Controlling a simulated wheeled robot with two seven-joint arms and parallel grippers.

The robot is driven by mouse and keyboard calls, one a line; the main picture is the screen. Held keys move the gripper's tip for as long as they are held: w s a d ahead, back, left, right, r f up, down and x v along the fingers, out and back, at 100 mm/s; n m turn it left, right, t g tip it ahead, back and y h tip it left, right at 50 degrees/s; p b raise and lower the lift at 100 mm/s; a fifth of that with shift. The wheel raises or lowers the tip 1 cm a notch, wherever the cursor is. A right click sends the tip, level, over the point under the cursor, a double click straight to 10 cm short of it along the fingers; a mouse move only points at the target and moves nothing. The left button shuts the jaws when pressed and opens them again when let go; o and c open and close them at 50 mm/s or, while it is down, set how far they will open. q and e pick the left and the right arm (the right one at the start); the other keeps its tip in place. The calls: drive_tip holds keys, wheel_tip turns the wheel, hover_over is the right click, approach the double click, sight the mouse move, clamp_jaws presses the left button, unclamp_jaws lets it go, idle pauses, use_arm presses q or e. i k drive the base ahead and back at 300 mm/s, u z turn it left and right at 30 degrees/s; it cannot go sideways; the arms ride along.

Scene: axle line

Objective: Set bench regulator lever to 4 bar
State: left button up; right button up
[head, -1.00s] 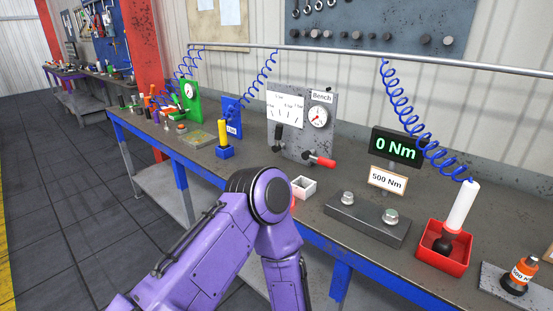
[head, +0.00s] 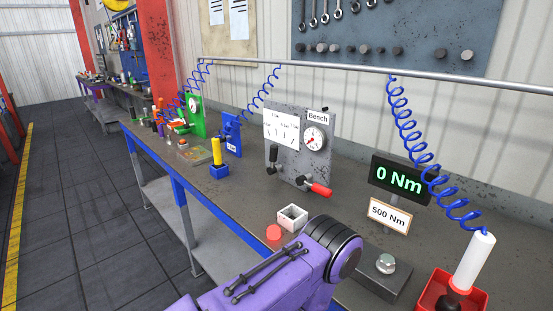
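The bench regulator (head: 290,172) is a grey speckled panel standing on the bench, with a sign reading "Bench". It carries a white scale plate (head: 281,132) with tick marks whose labels are too small to read. A round gauge (head: 314,139) has a red needle pointing to the lower left. A black-handled lever (head: 272,157) is below the scale plate; its exact setting is not clear. A red-handled valve (head: 319,189) sticks out at the lower right. My purple arm comes in from the bottom, in front of the bench. Neither gripper shows.
A white open box (head: 291,218) and a red round piece (head: 274,232) lie in front of the panel. A yellow tool in a blue holder (head: 219,171) stands left. A "0 Nm" display (head: 400,178), a bolt block (head: 381,275) and a red tray (head: 440,292) are right. Blue coiled hoses hang above.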

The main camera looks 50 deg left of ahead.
sight(271, 171)
drive_tip(key=k, duration=0.75)
drive_tip(key=u, duration=1.3)
drive_tip(key=i, duration=0.3)
drive_tip(key=u, duration=0.1)
